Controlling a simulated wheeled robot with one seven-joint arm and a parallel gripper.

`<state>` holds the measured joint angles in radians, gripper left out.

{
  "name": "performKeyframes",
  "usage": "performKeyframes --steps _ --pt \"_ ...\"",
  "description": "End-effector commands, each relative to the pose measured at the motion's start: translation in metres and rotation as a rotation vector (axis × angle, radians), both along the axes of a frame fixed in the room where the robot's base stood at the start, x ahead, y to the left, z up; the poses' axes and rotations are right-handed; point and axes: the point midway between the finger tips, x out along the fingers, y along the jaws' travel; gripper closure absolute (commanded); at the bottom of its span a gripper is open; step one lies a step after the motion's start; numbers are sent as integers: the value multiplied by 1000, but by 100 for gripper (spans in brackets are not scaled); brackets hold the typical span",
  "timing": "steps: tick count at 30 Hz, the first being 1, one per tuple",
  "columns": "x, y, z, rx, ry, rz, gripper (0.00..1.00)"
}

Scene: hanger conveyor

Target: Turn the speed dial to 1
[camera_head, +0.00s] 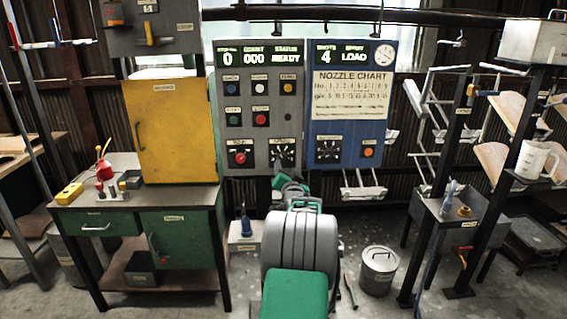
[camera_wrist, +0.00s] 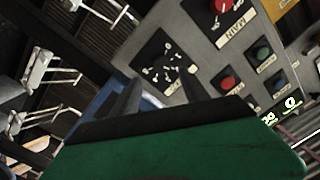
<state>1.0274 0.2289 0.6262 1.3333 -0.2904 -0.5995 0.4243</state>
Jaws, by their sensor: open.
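A black dial with white marks (camera_head: 282,153) sits at the lower right of the grey control panel (camera_head: 272,95). It also shows in the wrist view (camera_wrist: 170,62), where the picture is turned roughly upside down. Its label and the number its pointer is at are too small to read. A similar dial (camera_head: 328,150) is on the blue panel (camera_head: 347,168), so I cannot tell by label which is the speed dial. My gripper (camera_wrist: 161,84) is open and empty, its two fingers apart and pointing at the grey panel's dial. In the head view, my arm partly hides the gripper below the panel.
A red knob (camera_head: 240,157) is left of the grey panel's dial, and a red button (camera_head: 261,119) is above. A workbench with a yellow cabinet (camera_head: 170,130) stands left. Hanger racks (camera_head: 440,115) stand right. A metal can (camera_head: 379,270) is on the floor.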

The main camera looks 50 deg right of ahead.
Motion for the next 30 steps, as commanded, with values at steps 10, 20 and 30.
performKeyframes --steps 10,20,30 --pt "41 -40 2 -1 3 2 47" --pt "52 -50 2 -2 3 1 47" --pt "52 -50 2 -2 4 1 67"
